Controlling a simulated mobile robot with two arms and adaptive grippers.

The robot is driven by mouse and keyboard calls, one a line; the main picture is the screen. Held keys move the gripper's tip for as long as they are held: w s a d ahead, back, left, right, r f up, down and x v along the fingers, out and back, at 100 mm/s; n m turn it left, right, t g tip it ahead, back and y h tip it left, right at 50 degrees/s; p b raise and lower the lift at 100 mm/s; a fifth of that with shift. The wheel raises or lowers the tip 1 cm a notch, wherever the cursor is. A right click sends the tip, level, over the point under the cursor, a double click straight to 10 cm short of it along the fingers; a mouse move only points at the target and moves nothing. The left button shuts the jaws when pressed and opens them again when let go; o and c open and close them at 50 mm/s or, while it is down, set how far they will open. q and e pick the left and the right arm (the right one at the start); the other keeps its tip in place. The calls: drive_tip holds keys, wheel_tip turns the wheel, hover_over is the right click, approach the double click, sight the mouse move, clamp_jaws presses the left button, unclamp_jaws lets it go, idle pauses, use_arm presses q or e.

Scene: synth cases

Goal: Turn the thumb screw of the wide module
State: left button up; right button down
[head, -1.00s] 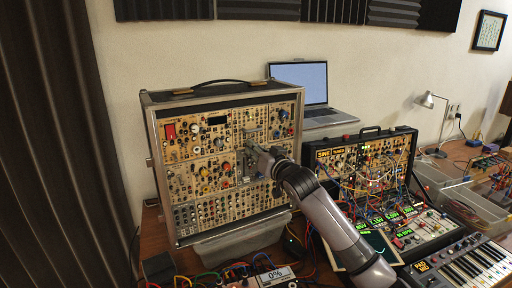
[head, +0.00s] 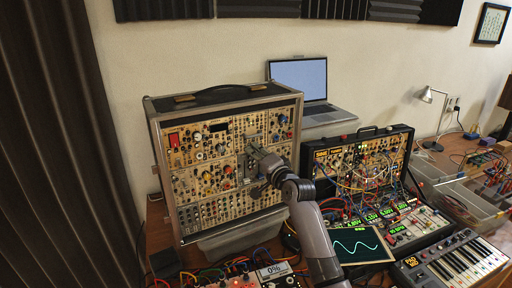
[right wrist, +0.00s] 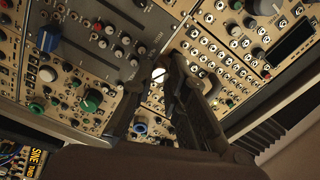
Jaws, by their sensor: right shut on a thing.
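The large synth case (head: 152,150) stands upright at left centre in the head view, its front filled with beige and grey modules. My right gripper (head: 252,160) reaches the right half of its panel. In the right wrist view, the two dark fingers of my right gripper (right wrist: 157,82) close around a small pale round head, which looks like the thumb screw (right wrist: 158,74). A wide grey module panel (right wrist: 110,22) lies beside it. The fingers hide part of the panel, so I cannot tell which module the screw sits in. My left gripper is out of view.
A smaller synth case (head: 409,150) with many patch cables stands right of my arm. A laptop (head: 300,82) is behind. An oscilloscope screen (head: 362,245) and a keyboard (head: 458,262) lie in front. A clear bin (head: 240,238) sits under the large case.

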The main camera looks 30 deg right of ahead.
drive_tip(key=shift+r+m+p, duration=0.1)
drive_tip(key=shift+m+p, duration=2.35)
drive_tip(key=shift+m, duration=1.15)
drive_tip(key=c, duration=1.6)
unclamp_jaws()
drive_tip(key=shift+o, duration=0.2)
drive_tip(key=s+a, duration=0.1)
drive_tip(key=s, duration=1.1)
